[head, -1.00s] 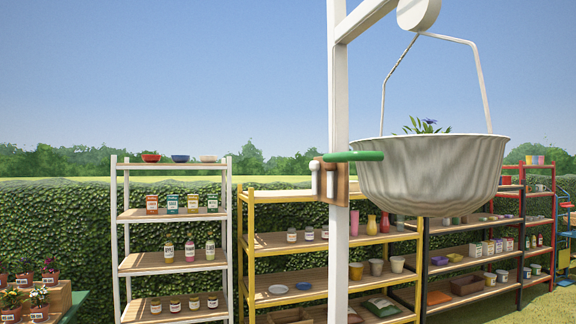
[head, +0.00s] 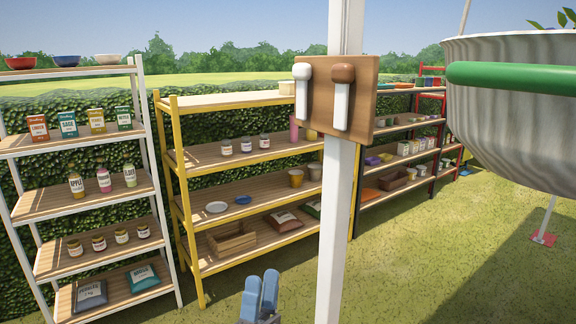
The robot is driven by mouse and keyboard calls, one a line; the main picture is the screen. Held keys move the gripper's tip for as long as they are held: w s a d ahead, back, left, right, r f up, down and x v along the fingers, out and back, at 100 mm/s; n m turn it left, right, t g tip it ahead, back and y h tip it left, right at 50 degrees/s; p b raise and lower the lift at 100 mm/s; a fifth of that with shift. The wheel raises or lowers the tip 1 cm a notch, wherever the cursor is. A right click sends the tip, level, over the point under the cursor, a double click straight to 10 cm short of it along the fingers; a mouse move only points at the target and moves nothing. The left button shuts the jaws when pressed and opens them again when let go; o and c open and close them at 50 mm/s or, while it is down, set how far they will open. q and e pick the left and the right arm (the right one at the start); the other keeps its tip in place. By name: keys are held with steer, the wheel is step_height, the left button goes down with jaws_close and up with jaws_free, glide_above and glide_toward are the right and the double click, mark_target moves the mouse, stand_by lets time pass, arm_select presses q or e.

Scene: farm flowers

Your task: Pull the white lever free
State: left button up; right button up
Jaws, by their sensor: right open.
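A wooden board (head: 352,98) is fixed to the white post (head: 341,200) and carries two levers side by side. The left lever is all white with a white knob (head: 302,72). The right lever has a white shaft (head: 341,106) and a brown knob (head: 343,73). Both hang straight down against the board. My right gripper (head: 262,284), with blue fingers, is at the bottom edge, low and left of the post, well below the board. Its fingers are apart and hold nothing. My left gripper is out of view.
A grey hanging basin (head: 515,120) with a green bar (head: 512,77) in front hangs at the upper right. Behind the post stand a white shelf (head: 75,205), a yellow shelf (head: 240,99) and dark shelves with goods. Grass at the lower right is open.

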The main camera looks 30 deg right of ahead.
steer(key=w+a+r+m+g+h+p, duration=0.1)
steer(key=w+r+m+g+h+p, duration=0.15)
steer(key=r+m+g, duration=0.95)
steer(key=w+a+r+m+g+h+p, duration=0.1)
steer(key=r+m+g+h, duration=0.2)
steer(key=r+m+g, duration=1)
steer(key=m+t+y+p, duration=0.2)
steer(key=m+t+y, duration=0.2)
steer(key=y, duration=0.3)
glide_toward(296, 67)
steer(key=d+p, duration=0.1)
steer(key=d, duration=0.2)
steer(key=d+p, duration=0.1)
steer(key=d, duration=0.2)
steer(key=w+d+p, duration=0.1)
steer(key=d, duration=0.1)
steer(key=shift+d, duration=0.4)
steer(key=shift+c, duration=0.4)
jaws_close()
